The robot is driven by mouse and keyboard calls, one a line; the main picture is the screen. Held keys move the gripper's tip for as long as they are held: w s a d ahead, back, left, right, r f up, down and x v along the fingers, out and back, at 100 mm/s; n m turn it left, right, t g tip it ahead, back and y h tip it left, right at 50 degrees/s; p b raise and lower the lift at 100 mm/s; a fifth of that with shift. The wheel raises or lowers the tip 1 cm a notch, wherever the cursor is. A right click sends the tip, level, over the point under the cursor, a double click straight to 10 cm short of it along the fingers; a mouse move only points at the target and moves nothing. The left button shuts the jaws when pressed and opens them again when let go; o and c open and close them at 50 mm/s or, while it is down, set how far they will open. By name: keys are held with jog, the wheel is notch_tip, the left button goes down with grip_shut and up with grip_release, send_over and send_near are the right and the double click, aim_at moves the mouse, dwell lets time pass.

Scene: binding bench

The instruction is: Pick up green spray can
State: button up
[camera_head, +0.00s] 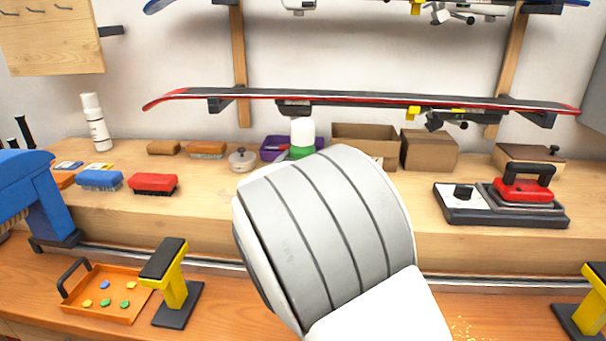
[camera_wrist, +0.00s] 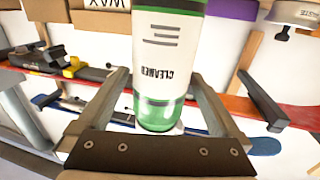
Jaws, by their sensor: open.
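The green spray can (camera_head: 302,150) stands on the bench's raised shelf, its white cap and green shoulder showing above my arm in the head view. My arm hides its body there. In the wrist view the can (camera_wrist: 160,55) appears upside down, with a white label reading "CLEANER" and a green shoulder. My gripper (camera_wrist: 158,80) is open, one finger to each side of the can in that view. I see gaps between the fingers and the can. Whether the can is fully between the fingertips or just beyond them I cannot tell. The head view hides the gripper.
A purple bin (camera_head: 280,147) and cardboard boxes (camera_head: 428,150) stand close to the can. A lidded tin (camera_head: 242,160) is to its left. A waxing iron (camera_head: 523,188) sits at right. A ski (camera_head: 360,98) hangs on the wall above the shelf.

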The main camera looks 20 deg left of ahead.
jog(key=c, duration=1.1)
jog(key=shift+c, duration=1.1)
jog(key=shift+r, duration=0.15)
